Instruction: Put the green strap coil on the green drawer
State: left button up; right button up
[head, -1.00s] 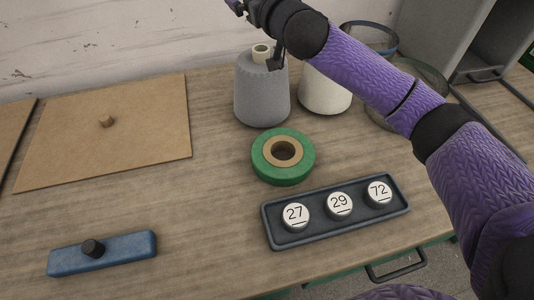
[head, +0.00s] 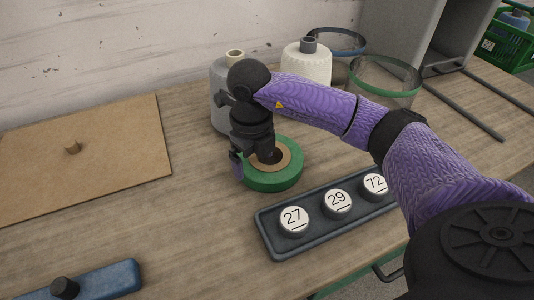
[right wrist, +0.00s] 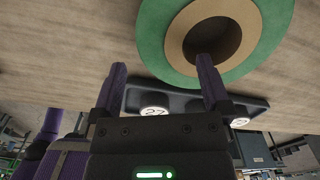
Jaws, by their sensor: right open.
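The green strap coil (head: 287,180) lies flat on the table, a green ring with a tan core and a dark hole. It also shows in the right wrist view (right wrist: 156,38). My right gripper (head: 252,164) is open at the coil's left side. One finger is at the core hole and the other at the outer left edge; I cannot tell whether they touch it. In the right wrist view the open fingers (right wrist: 162,68) point at the coil. A green edge (head: 335,284) shows below the table front; I cannot tell whether it is the green drawer. My left gripper is not in view.
A dark tray (head: 273,247) with numbered round pieces stands in front of the coil. Yarn cones (head: 305,64) and a green-rimmed clear bin (head: 385,85) are behind. A brown board (head: 80,150) and a blue block (head: 108,279) lie left.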

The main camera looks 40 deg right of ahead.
aim_at(253, 167)
jog(key=f, duration=0.1)
jog(key=f+b, duration=0.1)
jog(key=f, duration=0.2)
jog(key=shift+w+d+f, duration=0.1)
jog(key=shift+w+f, duration=0.2)
jog(key=shift+f, duration=0.05)
jog(key=shift+r, duration=0.15)
grip_shut()
